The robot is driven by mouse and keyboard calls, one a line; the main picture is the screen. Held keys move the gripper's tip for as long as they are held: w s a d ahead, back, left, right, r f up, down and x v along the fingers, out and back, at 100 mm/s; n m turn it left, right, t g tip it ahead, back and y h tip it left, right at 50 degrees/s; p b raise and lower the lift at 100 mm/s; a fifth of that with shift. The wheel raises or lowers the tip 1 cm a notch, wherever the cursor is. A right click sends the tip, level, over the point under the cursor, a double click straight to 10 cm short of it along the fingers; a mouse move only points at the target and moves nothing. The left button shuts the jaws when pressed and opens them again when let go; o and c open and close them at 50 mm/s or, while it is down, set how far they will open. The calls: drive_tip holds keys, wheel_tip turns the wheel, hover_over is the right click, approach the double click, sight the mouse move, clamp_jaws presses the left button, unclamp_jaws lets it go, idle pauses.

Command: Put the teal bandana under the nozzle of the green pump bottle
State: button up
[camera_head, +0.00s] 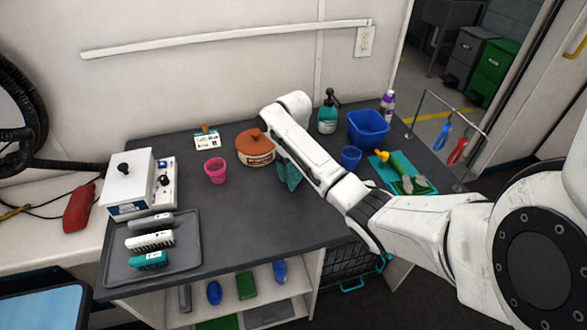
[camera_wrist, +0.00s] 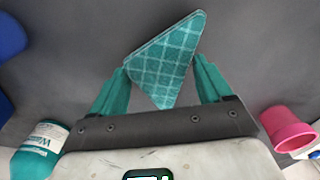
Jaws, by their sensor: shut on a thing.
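The teal bandana (camera_wrist: 165,62), with a pale checked pattern, is held between the teal fingers of my gripper (camera_wrist: 162,68). In the head view the bandana (camera_head: 290,178) hangs over the middle of the dark table, partly hidden by my arm; the fingers are hard to make out there. The green pump bottle (camera_head: 327,117) stands upright at the back of the table, to the right of the bandana, with a dark pump head on top. In the wrist view the bottle (camera_wrist: 40,150) is at the lower left, apart from my gripper, its nozzle out of view.
A blue bin (camera_head: 368,130) and a purple-white bottle (camera_head: 388,104) stand right of the pump bottle. A small blue cup (camera_head: 350,157) is in front. A brown lidded pot (camera_head: 257,154) and a pink cup (camera_head: 215,171) stand left. The front middle of the table is clear.

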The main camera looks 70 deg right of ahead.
drive_tip(key=shift+f, duration=0.5)
drive_tip(key=shift+f, duration=0.2)
drive_tip(key=o, duration=1)
drive_tip(key=shift+o, duration=0.2)
drive_tip(key=shift+r, duration=0.15)
